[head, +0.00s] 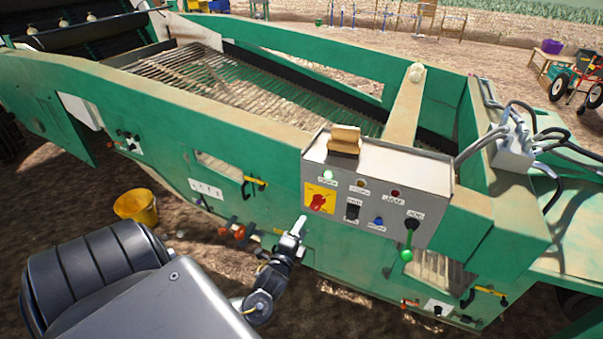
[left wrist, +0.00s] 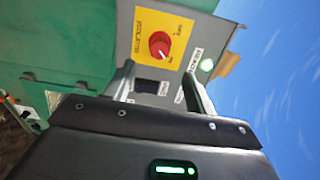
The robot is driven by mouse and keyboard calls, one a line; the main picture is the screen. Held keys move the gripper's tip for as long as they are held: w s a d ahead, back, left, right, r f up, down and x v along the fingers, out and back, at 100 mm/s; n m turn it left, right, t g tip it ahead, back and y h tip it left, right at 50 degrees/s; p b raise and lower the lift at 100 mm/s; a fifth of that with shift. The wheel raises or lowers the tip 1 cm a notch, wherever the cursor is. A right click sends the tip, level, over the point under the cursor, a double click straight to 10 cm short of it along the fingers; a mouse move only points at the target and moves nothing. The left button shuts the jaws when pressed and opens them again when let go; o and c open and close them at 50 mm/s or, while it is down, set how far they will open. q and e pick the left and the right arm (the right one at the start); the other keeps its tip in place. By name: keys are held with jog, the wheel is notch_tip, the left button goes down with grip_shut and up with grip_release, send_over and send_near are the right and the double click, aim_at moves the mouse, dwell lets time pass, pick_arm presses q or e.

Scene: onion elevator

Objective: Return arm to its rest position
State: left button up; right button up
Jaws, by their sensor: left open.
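My left gripper (head: 301,222) is just below and left of the grey control box (head: 375,172) on the green machine. In the left wrist view its two fingers (left wrist: 160,72) are apart with nothing between them, pointing toward the panel. The red rotary knob (head: 318,202) on its yellow plate is above the gripper; it also shows in the left wrist view (left wrist: 159,45). A dark switch (left wrist: 152,86) appears behind the finger gap. I cannot tell whether a fingertip touches the panel. My right gripper is not in view.
The panel has a lit green lamp (head: 328,175), a blue button (head: 378,222) and a green-knobbed lever (head: 406,254). A tan block (head: 345,140) sits on the box. Cables (head: 540,140) run at the right. A yellow bucket (head: 136,207) stands on the soil left.

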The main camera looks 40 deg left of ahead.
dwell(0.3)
pick_arm(q)
jog(key=s+d+f+n+g+h, duration=0.1)
jog(key=s+f+n+g, duration=0.3)
jog(key=f, duration=0.6)
jog(key=s+f+n+g+h+b, duration=0.1)
jog(key=s+f+g, duration=0.1)
jog(key=s+f, duration=0.65)
jog(key=s+d+f+n+g+h, duration=0.1)
jog(key=s+f+n+g, duration=0.15)
jog(key=f, duration=1.05)
jog(key=s+d+f+n+g+h, duration=0.1)
jog(key=s+d+f, duration=0.3)
jog(key=s, duration=0.5)
jog(key=s+d+f+n+g+h+b, duration=0.1)
jog(key=s+d+f+g, duration=0.3)
jog(key=s, duration=0.5)
jog(key=s+d+f+n+g+b, duration=0.1)
jog(key=s+d+f, duration=0.3)
jog(key=s, duration=0.5)
notch_tip(320, 180, down, 3)
jog(key=shift+d+r+n+g+h, duration=0.2)
jog(key=shift+n+g+h, duration=0.2)
jog(key=shift+n+g, duration=0.35)
